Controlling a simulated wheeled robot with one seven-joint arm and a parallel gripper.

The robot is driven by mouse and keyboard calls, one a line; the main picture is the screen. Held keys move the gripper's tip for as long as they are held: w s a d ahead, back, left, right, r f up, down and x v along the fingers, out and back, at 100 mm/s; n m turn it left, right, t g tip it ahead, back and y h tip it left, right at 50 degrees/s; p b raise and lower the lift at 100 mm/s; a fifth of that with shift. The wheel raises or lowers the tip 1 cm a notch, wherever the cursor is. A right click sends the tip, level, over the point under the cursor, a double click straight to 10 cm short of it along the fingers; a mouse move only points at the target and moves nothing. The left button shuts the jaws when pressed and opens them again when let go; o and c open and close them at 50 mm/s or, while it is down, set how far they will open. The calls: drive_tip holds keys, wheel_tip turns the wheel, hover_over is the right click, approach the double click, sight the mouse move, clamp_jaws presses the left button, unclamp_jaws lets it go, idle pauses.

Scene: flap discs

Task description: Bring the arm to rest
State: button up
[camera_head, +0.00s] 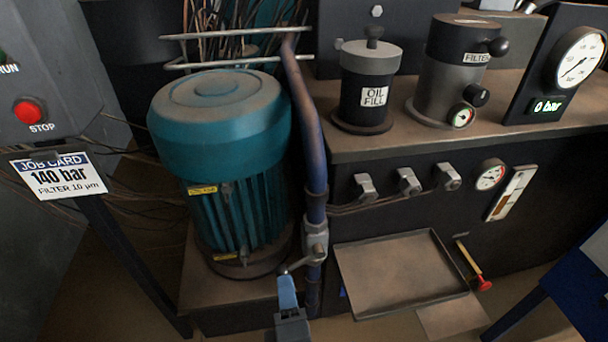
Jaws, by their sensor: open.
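My gripper (291,314) shows at the bottom edge, left of centre, as a dark, partly cut-off shape. It is open, at the near end of a blue lever handle (287,291). I cannot tell whether it touches the handle. The handle belongs to a grey valve (315,240) on the blue upright pipe (308,130) and points toward me. The rest of my arm is out of view below.
A teal motor (222,125) stands left of the pipe. A tray (395,275) and a red-tipped yellow handle (472,265) are to the right. Above are three knobs (408,182), an oil fill cap (370,60) and a filter (450,75). A stop-button panel (40,70) stands left.

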drive_tip(key=s+d+r+m+g+h, duration=0.1)
drive_tip(key=s+d+m, duration=1.2)
drive_tip(key=s+d, duration=0.65)
drive_tip(key=s+d+r+m+h, duration=0.3)
drive_tip(key=s+d+r+m, duration=0.55)
drive_tip(key=s+r, duration=0.3)
wheel_tip(320, 180, up, 24)
drive_tip(key=p, duration=2.3)
drive_tip(key=shift+w+a+t, duration=0.2)
drive_tip(key=shift+a+t, duration=0.1)
drive_tip(key=shift+a, duration=0.1)
drive_tip(key=shift+r, duration=0.1)
